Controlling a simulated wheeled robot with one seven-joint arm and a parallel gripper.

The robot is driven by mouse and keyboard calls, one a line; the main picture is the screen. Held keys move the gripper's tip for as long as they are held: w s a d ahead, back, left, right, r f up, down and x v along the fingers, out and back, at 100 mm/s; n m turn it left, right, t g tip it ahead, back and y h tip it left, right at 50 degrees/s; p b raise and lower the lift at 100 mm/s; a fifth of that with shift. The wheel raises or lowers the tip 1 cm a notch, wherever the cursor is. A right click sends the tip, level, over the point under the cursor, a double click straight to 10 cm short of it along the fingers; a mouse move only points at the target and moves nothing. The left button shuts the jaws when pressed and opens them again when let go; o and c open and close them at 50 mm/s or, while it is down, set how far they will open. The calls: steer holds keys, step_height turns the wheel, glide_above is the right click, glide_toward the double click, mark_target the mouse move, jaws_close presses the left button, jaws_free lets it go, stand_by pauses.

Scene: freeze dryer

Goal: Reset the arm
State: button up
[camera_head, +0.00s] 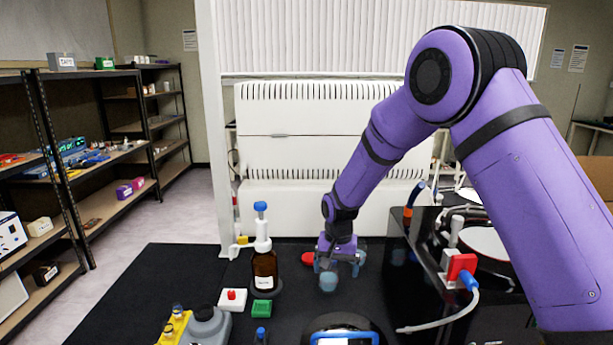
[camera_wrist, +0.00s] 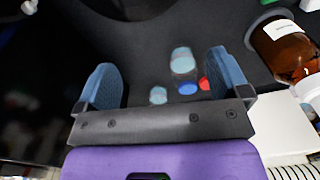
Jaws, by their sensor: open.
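My purple arm reaches from the right over the dark bench. My gripper (camera_head: 340,264) points down at the middle of the bench, just right of the brown bottle. In the wrist view my gripper (camera_wrist: 172,82) shows its two blue-grey fingers spread apart with no object clamped between them. A pale blue, glassy round piece (camera_head: 328,281) is just below the fingers in the head view. In the wrist view a similar pale piece (camera_wrist: 182,60) lies on the black surface between the fingers. I cannot tell whether a finger touches it.
A brown labelled bottle (camera_head: 264,268) with a blue-topped stopper stands left of my gripper. A red-buttoned white box (camera_head: 232,300), a green block (camera_head: 262,308) and a grey device (camera_head: 208,326) stand in front. A black machine (camera_head: 440,262) with a red valve (camera_head: 461,266) is on the right.

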steer(key=s+d+r+t, duration=0.1)
steer(key=s+d+r, duration=0.3)
steer(key=r, duration=0.4)
steer(key=s+d+r+n, duration=0.1)
steer(key=s+d+r, duration=0.3)
steer(key=r, duration=0.4)
steer(key=s+d+r+t, duration=0.1)
steer(key=s+d+r, duration=0.2)
steer(key=d+r, duration=0.3)
steer(key=s+d+r+t, duration=0.1)
steer(key=s+d+r, duration=0.3)
steer(key=s, duration=0.8)
steer(key=s+d+r+n+t, duration=0.1)
steer(key=s+d+r, duration=0.3)
steer(key=s, duration=0.9)
steer(key=shift+d+r+t, duration=0.2)
steer(key=shift+r+t, duration=0.25)
steer(key=shift+t, duration=0.05)
